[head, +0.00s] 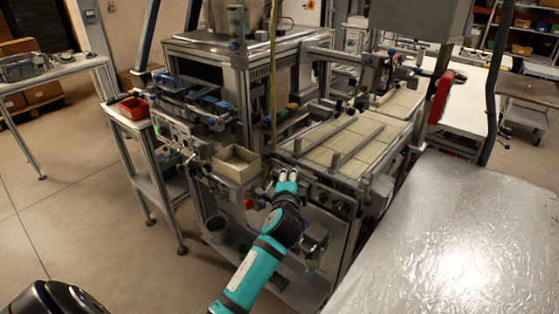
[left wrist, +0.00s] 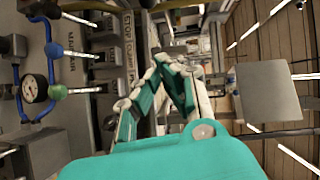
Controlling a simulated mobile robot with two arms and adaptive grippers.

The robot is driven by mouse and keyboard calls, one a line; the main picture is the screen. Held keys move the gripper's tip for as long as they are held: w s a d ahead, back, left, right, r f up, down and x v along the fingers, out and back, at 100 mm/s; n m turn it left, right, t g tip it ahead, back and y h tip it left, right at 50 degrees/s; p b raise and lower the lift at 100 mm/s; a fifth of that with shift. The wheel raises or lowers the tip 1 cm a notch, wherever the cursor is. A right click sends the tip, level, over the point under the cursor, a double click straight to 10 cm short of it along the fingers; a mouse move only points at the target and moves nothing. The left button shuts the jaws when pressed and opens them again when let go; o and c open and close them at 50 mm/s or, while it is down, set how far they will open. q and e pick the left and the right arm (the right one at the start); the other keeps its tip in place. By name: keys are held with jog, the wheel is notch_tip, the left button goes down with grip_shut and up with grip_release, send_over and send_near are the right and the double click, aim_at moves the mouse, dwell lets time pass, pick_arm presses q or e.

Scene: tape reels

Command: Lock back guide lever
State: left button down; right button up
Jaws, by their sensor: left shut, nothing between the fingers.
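My left gripper (head: 288,173) is at the front edge of the machine, just right of an open beige box. It is shut and empty. In the left wrist view its teal and grey fingers (left wrist: 172,62) come together in front of machine parts. Two metal guide rails (head: 352,150) run across the light tiled machine top (head: 375,152), behind and right of the gripper. The back guide lever is too small to single out among the dark knobs and clamps around the rails. I cannot tell whether the fingers touch anything. My right gripper is not in view.
The beige box (head: 236,165) sits close left of the gripper. A shiny silver table (head: 450,235) fills the right foreground. A red part (head: 442,95) stands behind it. In the left wrist view a round gauge (left wrist: 35,88) with blue tubing is at the left. Open floor lies at the left.

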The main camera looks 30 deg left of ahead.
aim_at(269, 150)
pick_arm(q)
jog(key=x, duration=0.7)
jog(key=shift+w+a+p, duration=0.1)
jog(key=shift+w+p, duration=0.05)
jog(key=shift+p, duration=0.15)
jog(key=a, duration=0.2)
jog(key=a+f+p, duration=0.1)
jog(key=a, duration=0.1)
jog(key=shift+s, duration=0.25)
jog(key=shift+r+p, duration=0.1)
jog(key=shift+p, duration=0.2)
